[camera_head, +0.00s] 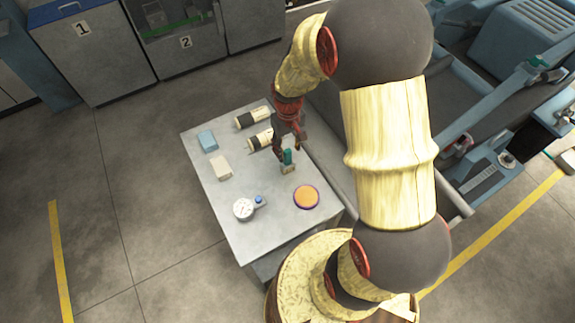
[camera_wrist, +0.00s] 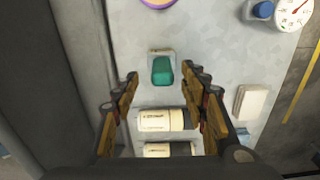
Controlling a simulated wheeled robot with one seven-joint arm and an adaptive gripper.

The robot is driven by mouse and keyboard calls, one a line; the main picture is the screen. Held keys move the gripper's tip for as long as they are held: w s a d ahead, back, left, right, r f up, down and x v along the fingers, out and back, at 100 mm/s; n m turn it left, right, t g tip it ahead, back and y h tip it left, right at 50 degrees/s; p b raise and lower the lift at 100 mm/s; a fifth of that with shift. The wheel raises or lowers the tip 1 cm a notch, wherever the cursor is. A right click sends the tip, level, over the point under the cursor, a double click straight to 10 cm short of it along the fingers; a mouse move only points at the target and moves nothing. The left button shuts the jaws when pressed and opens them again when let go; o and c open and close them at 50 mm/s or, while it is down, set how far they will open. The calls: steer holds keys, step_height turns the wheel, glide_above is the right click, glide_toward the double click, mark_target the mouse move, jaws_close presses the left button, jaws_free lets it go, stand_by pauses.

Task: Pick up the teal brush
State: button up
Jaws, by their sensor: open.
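The teal brush (camera_head: 288,158) stands on the grey table, with a teal upper part and a pale lower part. In the wrist view the teal brush (camera_wrist: 162,70) lies just ahead of the gap between my fingertips, roughly centred. My gripper (camera_head: 288,150) is above the table close to the brush. In the wrist view my gripper (camera_wrist: 160,78) has its two fingers spread wide, with nothing held between them. I cannot tell the exact height of the fingertips over the brush.
On the table (camera_head: 215,197) are two cream-and-black cylinders (camera_head: 252,117), a blue block (camera_head: 207,140), a beige block (camera_head: 221,168), a dial gauge (camera_head: 243,209) and an orange-and-purple disc (camera_head: 306,197). The cylinders lie beneath my fingers in the wrist view. Machinery stands to the right.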

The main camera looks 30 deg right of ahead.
mark_target(287, 156)
step_height(287, 156, down, 4)
steer(key=shift+s+a+f+b, duration=0.1)
steer(key=shift+a+f+b, duration=0.1)
steer(key=shift+b, duration=0.35)
steer(key=shift+c, duration=1)
jaws_close()
